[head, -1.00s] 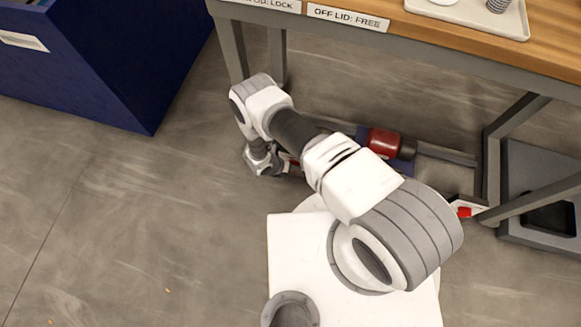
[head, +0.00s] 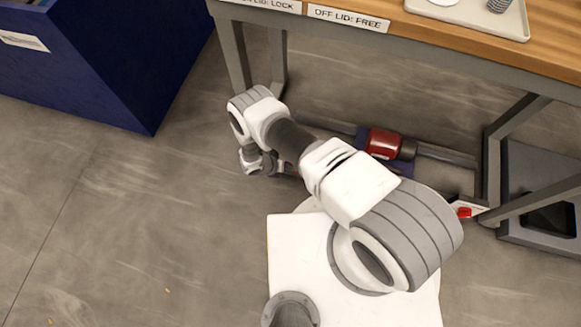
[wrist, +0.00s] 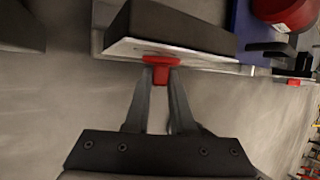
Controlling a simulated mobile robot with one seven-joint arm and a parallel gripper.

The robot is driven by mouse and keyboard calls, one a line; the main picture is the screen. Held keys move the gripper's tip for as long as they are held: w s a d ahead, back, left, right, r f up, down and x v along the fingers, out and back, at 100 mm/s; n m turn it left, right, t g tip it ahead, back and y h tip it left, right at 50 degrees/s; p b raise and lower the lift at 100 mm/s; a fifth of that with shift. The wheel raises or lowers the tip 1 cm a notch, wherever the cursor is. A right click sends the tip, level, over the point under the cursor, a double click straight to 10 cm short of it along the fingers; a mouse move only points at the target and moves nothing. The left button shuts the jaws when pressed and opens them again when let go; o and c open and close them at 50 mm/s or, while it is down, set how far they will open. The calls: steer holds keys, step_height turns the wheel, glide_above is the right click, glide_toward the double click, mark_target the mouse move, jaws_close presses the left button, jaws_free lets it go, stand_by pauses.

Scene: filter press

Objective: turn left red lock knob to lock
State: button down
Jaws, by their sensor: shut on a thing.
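In the wrist view the left red lock knob (wrist: 160,72) is at the front of a white-edged plate under a dark block. It shows as a T shape, with a wide bar against the plate and a stem pointing down the picture between the fingers. My gripper (wrist: 160,82) is shut on this stem, one finger on each side. In the head view my arm hides the left knob and most of my gripper. A second red knob (head: 465,212) sits on a white plate at the right, by the bench leg.
A red cylinder (head: 384,143) lies on a low rail under the wooden bench (head: 500,55); it also shows in the wrist view (wrist: 285,12). Bench legs (head: 232,55) stand near my arm. A dark blue cabinet (head: 100,60) is at the left, with open floor between.

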steer(key=shift+w+a+f+h, duration=0.1)
steer(key=shift+w+h, duration=0.05)
steer(key=shift+h, duration=0.45)
steer(key=c, duration=0.8)
jaws_free()
steer(key=shift+o, duration=0.2)
steer(key=p+v, duration=0.4)
steer(key=v, duration=1.3)
steer(key=shift+w+a, duration=0.15)
steer(key=shift+a, duration=0.1)
